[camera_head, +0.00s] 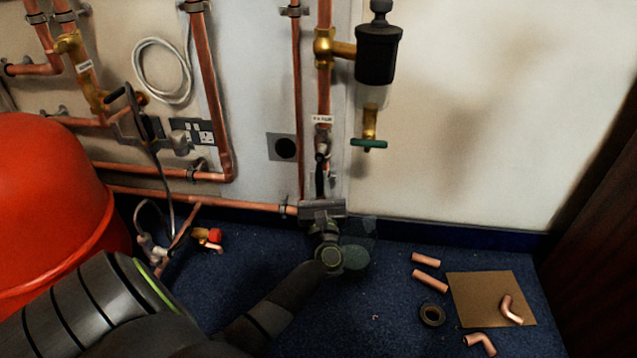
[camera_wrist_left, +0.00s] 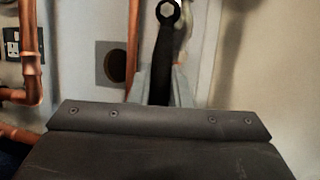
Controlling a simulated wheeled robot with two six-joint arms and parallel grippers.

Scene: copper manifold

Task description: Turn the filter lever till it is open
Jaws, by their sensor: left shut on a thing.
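The filter lever (camera_head: 321,178) is a black handle on a valve (camera_head: 322,146) low on the vertical copper pipe, below a small white label. It hangs down, roughly in line with that pipe. In the left wrist view the lever (camera_wrist_left: 163,52) shows upright, with a bolt head at its top end. My left gripper (camera_head: 321,193) comes up from below and is shut on the lower part of the lever. Its two grey fingers (camera_wrist_left: 164,82) stand on either side of the handle. The gripper body hides the lever's lower end. My right gripper is not in view.
A black fitting (camera_head: 377,55) with a green handle (camera_head: 369,144) hangs just right of the pipe. A red vessel (camera_head: 50,200) stands at the left. Copper pieces, a black ring (camera_head: 432,315) and a brown board (camera_head: 465,290) lie on the blue floor at the right.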

